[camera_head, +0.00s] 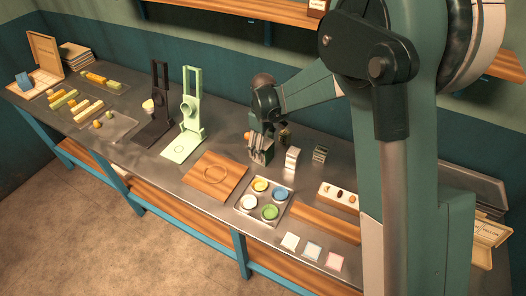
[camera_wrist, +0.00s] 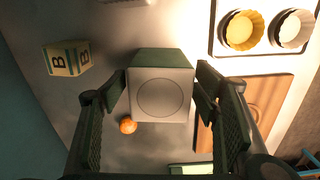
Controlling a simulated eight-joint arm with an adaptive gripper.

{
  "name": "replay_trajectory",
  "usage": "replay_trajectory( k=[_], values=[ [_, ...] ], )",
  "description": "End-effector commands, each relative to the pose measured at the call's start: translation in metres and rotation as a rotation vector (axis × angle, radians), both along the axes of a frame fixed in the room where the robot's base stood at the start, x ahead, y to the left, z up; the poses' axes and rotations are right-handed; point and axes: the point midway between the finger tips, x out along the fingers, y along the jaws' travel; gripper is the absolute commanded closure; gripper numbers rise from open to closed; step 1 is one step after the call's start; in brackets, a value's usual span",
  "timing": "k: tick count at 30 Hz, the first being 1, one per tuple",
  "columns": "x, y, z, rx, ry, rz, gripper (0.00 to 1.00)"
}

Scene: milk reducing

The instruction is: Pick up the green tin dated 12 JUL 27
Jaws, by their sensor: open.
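A squarish tin (camera_wrist: 160,92) with a dark green side and a pale grey face marked with a circle is in the middle of the wrist view. My gripper (camera_wrist: 160,76) is open, with one finger on each side of this tin. Whether the fingers touch it I cannot tell. In the head view my gripper (camera_head: 261,150) is low over the worktop at the tin's place, and it hides part of the tin. No date is readable on the tin in either view.
A block marked B (camera_wrist: 68,60) and an orange ball (camera_wrist: 127,125) lie close by. A tray of coloured cups (camera_head: 248,209) and a wooden board (camera_head: 230,170) lie in front.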

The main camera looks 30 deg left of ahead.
Motion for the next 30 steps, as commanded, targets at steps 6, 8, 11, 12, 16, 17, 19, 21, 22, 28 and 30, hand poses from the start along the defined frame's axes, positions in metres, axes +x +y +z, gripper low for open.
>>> replay_trajectory(
  k=[6,8,11,12,16,17,19,21,22,28,30],
  values=[
    [0.000,0.002,-0.024,0.000,0.000,0.000,0.39],
    [0.000,0.002,-0.029,0.000,0.000,0.000,0.39],
    [0.000,0.001,-0.032,0.000,0.000,0.000,0.39],
    [0.000,0.001,-0.033,0.000,0.000,0.000,0.39],
    [0.000,0.001,-0.033,0.000,0.000,0.000,0.39],
    [0.000,0.001,-0.033,0.000,0.000,0.000,0.39],
    [0.000,0.001,-0.033,0.000,0.000,0.000,0.39],
    [0.000,0.001,-0.033,0.000,0.000,0.000,0.39],
    [0.000,0.001,-0.033,0.000,0.000,0.000,0.39],
    [0.000,0.001,-0.033,0.000,0.000,0.000,0.40],
    [0.000,0.001,-0.033,0.000,0.000,0.000,0.50]
  ],
)
